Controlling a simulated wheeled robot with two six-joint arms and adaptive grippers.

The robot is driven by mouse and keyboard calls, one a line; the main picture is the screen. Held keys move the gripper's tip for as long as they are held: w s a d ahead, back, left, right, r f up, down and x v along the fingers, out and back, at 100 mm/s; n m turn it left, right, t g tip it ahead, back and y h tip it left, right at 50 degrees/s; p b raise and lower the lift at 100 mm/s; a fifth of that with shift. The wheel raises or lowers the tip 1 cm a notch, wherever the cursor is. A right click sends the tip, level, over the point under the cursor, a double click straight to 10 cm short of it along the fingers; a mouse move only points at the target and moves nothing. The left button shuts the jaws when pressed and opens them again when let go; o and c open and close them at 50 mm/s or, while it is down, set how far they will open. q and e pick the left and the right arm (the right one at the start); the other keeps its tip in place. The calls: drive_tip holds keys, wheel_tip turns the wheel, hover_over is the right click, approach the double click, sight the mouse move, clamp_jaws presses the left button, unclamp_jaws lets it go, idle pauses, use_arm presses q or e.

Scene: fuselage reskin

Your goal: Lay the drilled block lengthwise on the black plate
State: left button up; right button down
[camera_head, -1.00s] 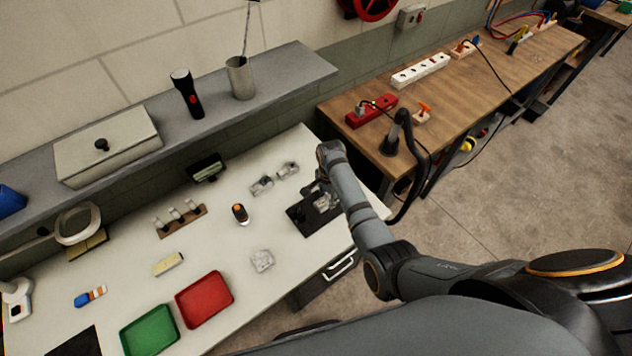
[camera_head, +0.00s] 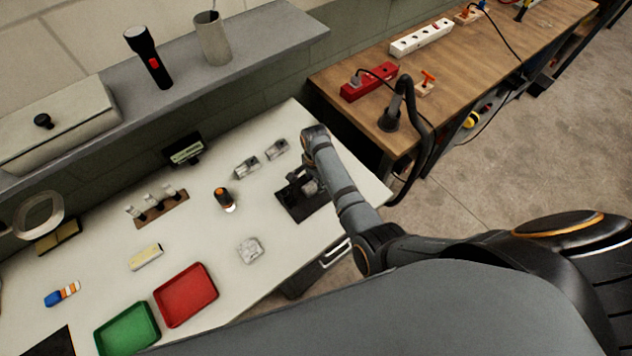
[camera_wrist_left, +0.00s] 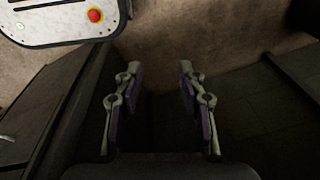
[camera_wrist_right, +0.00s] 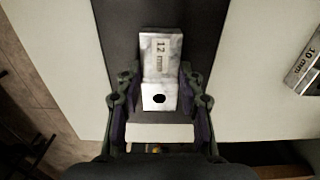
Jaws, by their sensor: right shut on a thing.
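The drilled block (camera_wrist_right: 160,72) is a silvery metal piece with a dark round hole and a "12 mm" label. My right gripper (camera_wrist_right: 159,84) is shut on it near the holed end. In the right wrist view the block's length runs along the black plate (camera_wrist_right: 195,25) beneath; I cannot tell whether they touch. In the head view my right gripper (camera_head: 298,184) is over the black plate (camera_head: 309,206) at the right of the white table, and the block is hardly visible there. My left gripper (camera_wrist_left: 160,95) is open and empty, away from the table.
Other metal blocks stand nearby: two behind the plate (camera_head: 247,166) (camera_head: 277,149) and one in front (camera_head: 250,249). A "10 mm" block (camera_wrist_right: 306,62) shows in the right wrist view. An orange-topped item (camera_head: 225,198), a red tray (camera_head: 186,294) and a green tray (camera_head: 128,328) are left.

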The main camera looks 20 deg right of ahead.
sight(315, 184)
drive_tip(key=shift+a, duration=0.15)
drive_tip(key=c, duration=1.1)
unclamp_jaws()
drive_tip(key=shift+f, duration=0.1)
use_arm(q)
drive_tip(key=s, duration=0.4)
use_arm(e)
drive_tip(key=shift+o, duration=1.3)
use_arm(q)
wheel_tip(315, 184, up, 8)
drive_tip(key=w+p, duration=0.1)
drive_tip(key=p, duration=0.7)
drive_tip(key=shift+a, duration=0.2)
use_arm(e)
wheel_tip(315, 184, up, 12)
drive_tip(key=shift+r, duration=0.2)
